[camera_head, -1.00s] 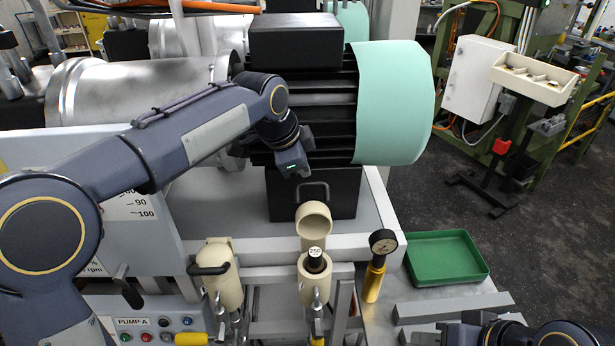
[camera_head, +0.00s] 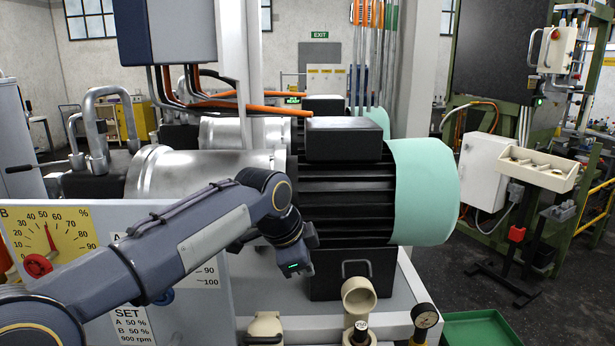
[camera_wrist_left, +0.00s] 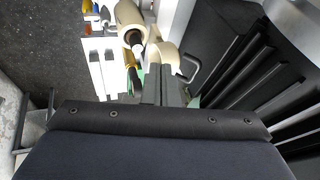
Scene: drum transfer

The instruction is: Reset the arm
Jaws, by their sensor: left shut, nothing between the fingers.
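My left arm reaches in from the left across the front of the machine in the head view. Its gripper (camera_head: 302,268) points down and hangs in front of the black finned motor (camera_head: 345,205), left of the handle (camera_head: 357,268) on the dark box. In the left wrist view my left gripper (camera_wrist_left: 160,85) has its fingers together with nothing between them. Cream pipe pieces (camera_wrist_left: 130,20) and the handle (camera_wrist_left: 190,70) show beyond the fingers. My right gripper is not in view.
A dial panel (camera_head: 62,235) stands behind the left arm. A green tray (camera_head: 480,330) is at the lower right. Open floor (camera_head: 455,268) lies right of the motor.

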